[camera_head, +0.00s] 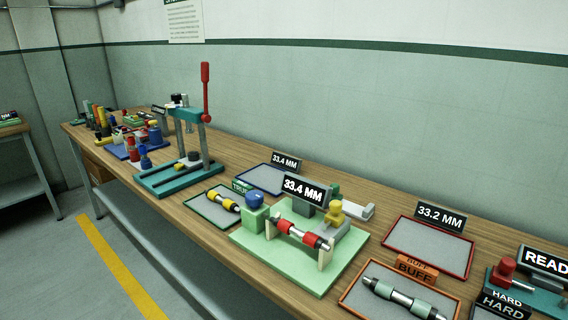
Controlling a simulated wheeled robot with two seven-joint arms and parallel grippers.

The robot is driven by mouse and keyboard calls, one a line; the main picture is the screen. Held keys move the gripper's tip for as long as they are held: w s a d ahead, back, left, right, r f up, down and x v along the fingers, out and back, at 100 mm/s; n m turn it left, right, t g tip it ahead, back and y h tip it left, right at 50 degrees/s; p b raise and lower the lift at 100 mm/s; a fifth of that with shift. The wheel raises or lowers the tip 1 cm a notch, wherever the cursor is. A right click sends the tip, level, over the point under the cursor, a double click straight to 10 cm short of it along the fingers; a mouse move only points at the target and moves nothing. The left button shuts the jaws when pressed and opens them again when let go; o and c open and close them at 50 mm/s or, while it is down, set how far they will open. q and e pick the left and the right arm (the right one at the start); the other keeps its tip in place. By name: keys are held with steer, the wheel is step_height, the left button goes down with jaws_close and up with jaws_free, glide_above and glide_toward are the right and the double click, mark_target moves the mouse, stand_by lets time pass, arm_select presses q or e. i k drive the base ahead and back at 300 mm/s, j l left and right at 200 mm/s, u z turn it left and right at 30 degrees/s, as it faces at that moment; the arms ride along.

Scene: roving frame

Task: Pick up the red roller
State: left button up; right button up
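The red roller (298,234) is a metal shaft with red bands. It lies across the supports of the pale green gauge fixture (305,266) on the workbench, below a sign reading 33.4 MM (305,189). Its far left end is close to the fixture's green block, and its right end is at a pale upright support. Neither of my grippers is in view.
A roller with yellow bands (224,201) lies in a green-rimmed tray to the left. A grey-green roller (404,298) lies in the orange-rimmed BUFF tray. The red-rimmed 33.2 MM tray (428,247) is empty. A teal press (172,176) with a red lever stands farther left.

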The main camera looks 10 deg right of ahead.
mark_target(308, 238)
steer(key=i+j+z, duration=0.65)
steer(key=j, duration=0.25)
steer(key=i+j+z, duration=0.2)
steer(key=j, duration=0.15)
steer(key=i+j+z, duration=0.2)
steer(key=j, duration=0.2)
steer(key=i+j+z, duration=0.2)
steer(key=j, duration=0.2)
steer(key=k+l, duration=0.05)
steer(key=k, duration=0.05)
